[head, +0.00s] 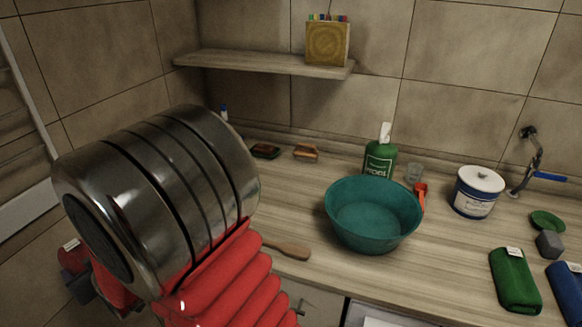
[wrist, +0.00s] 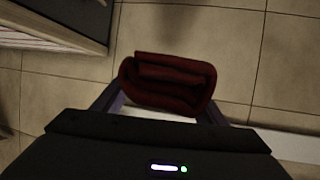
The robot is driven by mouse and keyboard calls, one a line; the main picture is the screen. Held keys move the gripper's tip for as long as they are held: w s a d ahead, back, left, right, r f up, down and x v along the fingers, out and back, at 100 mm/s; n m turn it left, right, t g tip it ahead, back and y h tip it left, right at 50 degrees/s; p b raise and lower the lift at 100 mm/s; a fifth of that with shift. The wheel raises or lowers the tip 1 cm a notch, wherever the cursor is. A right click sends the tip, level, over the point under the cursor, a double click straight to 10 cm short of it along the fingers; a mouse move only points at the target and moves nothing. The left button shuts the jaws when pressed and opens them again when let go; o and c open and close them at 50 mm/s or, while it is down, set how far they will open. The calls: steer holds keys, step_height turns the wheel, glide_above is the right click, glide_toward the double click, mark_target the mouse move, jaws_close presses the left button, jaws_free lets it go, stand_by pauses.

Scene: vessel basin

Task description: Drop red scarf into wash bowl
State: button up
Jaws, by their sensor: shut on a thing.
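The red scarf (wrist: 168,82) is a dark red folded roll in the wrist view, between the two fingers of my gripper (wrist: 165,103). My gripper is shut on it and holds it above a tiled floor. In the head view, my gripper is low at the far left, mostly hidden behind my own arm, so the scarf is hard to make out there. The wash bowl (head: 372,238) is a round teal basin on the wooden counter, right of centre in the head view. It looks empty. My gripper is well to the left of it, apart from it.
On the counter (head: 440,270), a green bottle (head: 379,160), a clear glass (head: 413,173) and an orange-red item (head: 421,192) stand near the bowl. A white canister (head: 476,192) and tap (head: 530,165) are further right. A wooden brush (head: 288,249) lies left, near the front edge. Rolled green (head: 515,280) and blue (head: 568,285) cloths lie right.

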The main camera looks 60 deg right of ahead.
steer(key=shift+r, duration=0.1)
steer(key=s+d+r+m+g+h, duration=0.1)
steer(key=s+d+r+m+h, duration=0.15)
steer(key=d, duration=0.75)
steer(key=s+d+r+m+g+h, duration=0.1)
steer(key=d+r+m+h, duration=0.25)
steer(key=d, duration=0.65)
steer(key=s+d+r+m+g+h, duration=0.1)
steer(key=d+r+m+h, duration=0.15)
steer(key=d, duration=0.75)
steer(key=s+d+r+m+g+h, duration=0.3)
steer(key=s+d+m+g+h, duration=0.25)
steer(key=s+d, duration=0.95)
steer(key=s+d+m+g+y, duration=0.1)
steer(key=s+d+m+g, duration=0.2)
steer(key=s, duration=0.7)
steer(key=s+d+m+g+y, duration=0.1)
steer(key=s+d+m+g, duration=0.2)
steer(key=s, duration=0.7)
steer(key=s+d+m+g, duration=0.3)
steer(key=s+g, duration=0.3)
steer(key=s, duration=0.4)
steer(key=shift+d+r+m+y, duration=0.3)
steer(key=shift+m+y, duration=0.1)
steer(key=shift+m, duration=0.5)
steer(key=shift+f, duration=0.2)
